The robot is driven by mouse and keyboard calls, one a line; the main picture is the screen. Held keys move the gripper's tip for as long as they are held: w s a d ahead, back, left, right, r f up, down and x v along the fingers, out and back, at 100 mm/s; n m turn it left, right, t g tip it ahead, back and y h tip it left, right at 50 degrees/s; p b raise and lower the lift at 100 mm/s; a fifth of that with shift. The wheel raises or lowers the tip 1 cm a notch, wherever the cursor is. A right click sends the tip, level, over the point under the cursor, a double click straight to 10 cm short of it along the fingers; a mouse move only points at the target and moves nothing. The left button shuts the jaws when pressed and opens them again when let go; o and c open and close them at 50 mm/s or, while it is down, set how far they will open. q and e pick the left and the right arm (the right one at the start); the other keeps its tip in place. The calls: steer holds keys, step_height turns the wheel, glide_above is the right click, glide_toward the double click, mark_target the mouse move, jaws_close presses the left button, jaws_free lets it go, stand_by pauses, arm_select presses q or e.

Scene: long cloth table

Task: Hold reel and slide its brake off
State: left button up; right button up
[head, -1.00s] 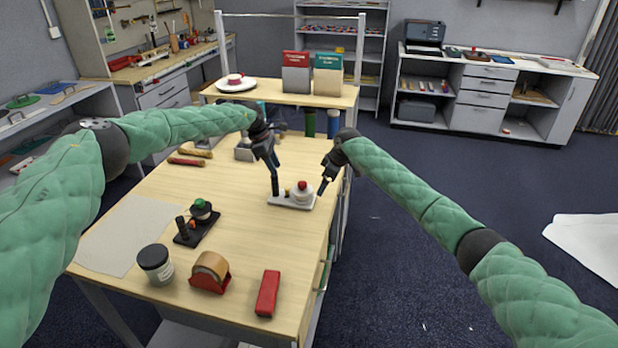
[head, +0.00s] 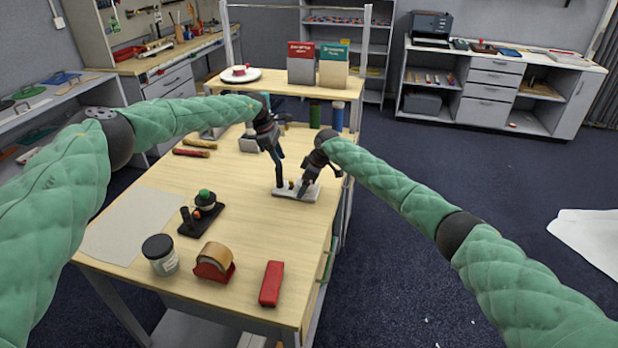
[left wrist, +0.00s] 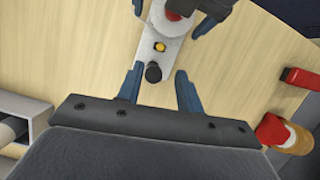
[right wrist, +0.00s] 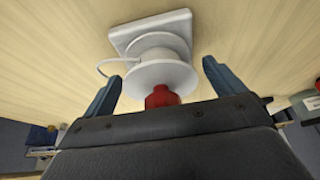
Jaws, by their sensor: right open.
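A white reel with a red knob (right wrist: 161,96) stands on a pale base plate (head: 281,193), which also shows in the left wrist view (left wrist: 147,50). On the plate are a small yellow button (left wrist: 160,47) and a black post (left wrist: 153,73). My left gripper (head: 279,181) is open and points down at the post end; its fingers (left wrist: 158,82) stand either side of the post, with gaps. My right gripper (head: 306,191) is open over the reel; its fingers (right wrist: 160,80) flank the red knob and spool, apart from them. In the head view it hides most of the reel.
A second reel with a green knob (head: 204,197) stands on a black base (head: 190,226). A jar (head: 160,254), a tape roll in a red holder (head: 214,262) and a red block (head: 271,283) stand at the near end. Bare tabletop lies between.

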mark_target(301, 184)
steer(key=shift+a+f, duration=0.15)
steer(key=shift+f, duration=0.15)
